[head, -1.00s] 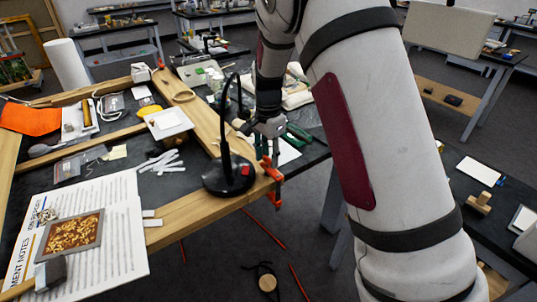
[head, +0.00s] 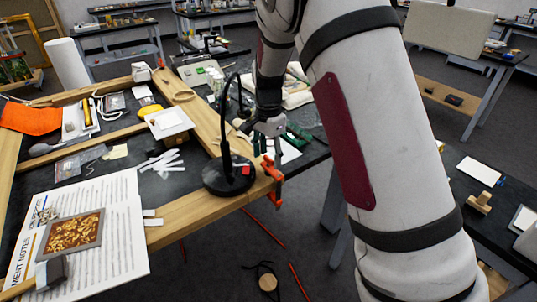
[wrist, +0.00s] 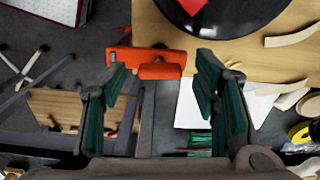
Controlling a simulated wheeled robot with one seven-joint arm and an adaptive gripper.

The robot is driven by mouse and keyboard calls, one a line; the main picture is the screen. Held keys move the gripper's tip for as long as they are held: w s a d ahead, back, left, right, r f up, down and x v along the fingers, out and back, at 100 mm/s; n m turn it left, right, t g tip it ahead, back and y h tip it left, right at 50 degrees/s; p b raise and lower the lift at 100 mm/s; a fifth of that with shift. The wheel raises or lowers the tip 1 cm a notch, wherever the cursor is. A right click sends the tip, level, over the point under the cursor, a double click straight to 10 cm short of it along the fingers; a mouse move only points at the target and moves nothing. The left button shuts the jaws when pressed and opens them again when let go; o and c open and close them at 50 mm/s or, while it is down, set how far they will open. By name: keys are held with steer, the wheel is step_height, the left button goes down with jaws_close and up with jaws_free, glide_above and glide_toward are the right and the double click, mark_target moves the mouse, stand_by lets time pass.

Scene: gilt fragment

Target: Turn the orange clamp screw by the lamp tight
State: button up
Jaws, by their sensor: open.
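The orange clamp (head: 272,172) grips the edge of the wooden frame beside the black lamp (head: 228,176). In the wrist view its orange body and rounded end piece (wrist: 160,71) lie at the board's edge, just beyond and between my fingertips. My gripper (wrist: 161,77) is open, with its green-padded fingers spread to either side of the clamp's end. No contact is visible.
A notes sheet (head: 115,225) with a gilt panel (head: 75,232) lies at front left. Red cables (head: 265,229) lie on the floor below the clamp. Curled shavings (wrist: 290,90) lie right of my gripper.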

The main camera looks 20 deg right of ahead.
mark_target(269, 158)
step_height(269, 158, up, 12)
stand_by(0.5)
